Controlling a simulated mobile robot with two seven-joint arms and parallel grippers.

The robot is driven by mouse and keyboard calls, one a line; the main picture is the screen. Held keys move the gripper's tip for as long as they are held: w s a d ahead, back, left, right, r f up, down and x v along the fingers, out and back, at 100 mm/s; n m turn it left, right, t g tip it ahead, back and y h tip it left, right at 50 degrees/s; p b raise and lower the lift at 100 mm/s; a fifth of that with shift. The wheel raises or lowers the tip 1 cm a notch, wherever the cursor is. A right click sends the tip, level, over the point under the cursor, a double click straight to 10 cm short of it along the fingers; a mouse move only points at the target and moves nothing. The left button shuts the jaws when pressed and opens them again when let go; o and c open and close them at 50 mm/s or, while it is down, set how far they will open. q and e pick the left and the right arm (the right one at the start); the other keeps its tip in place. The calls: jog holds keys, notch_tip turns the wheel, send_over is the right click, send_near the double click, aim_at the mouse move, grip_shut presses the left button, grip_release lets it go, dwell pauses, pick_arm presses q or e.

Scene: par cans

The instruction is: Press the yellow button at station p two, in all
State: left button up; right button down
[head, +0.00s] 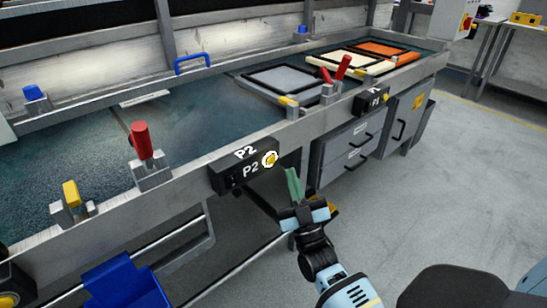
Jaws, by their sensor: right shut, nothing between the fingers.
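The yellow button (270,159) sits on the right end of the front face of a black box (232,173) labelled P2. The box is fixed to the front rail of the conveyor. My right gripper (293,180) is shut and empty, with greenish fingers pointing up. In the picture it is just to the right of and slightly below the button, with a gap between them. I cannot tell how far it is in depth. My left gripper is not in view.
A red-handled lever (141,140) stands on the rail left of the P2 box. A second box labelled P1 (373,101) is farther right. Grey, cream and orange trays lie on the belt. Drawers (350,150) stand beneath. A blue bin (125,285) is below left. The floor at right is clear.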

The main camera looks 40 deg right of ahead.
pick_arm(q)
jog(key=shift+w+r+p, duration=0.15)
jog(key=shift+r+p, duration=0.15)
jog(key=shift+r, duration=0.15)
pick_arm(e)
jog(key=shift+s, duration=1)
jog(key=shift+f, duration=0.1)
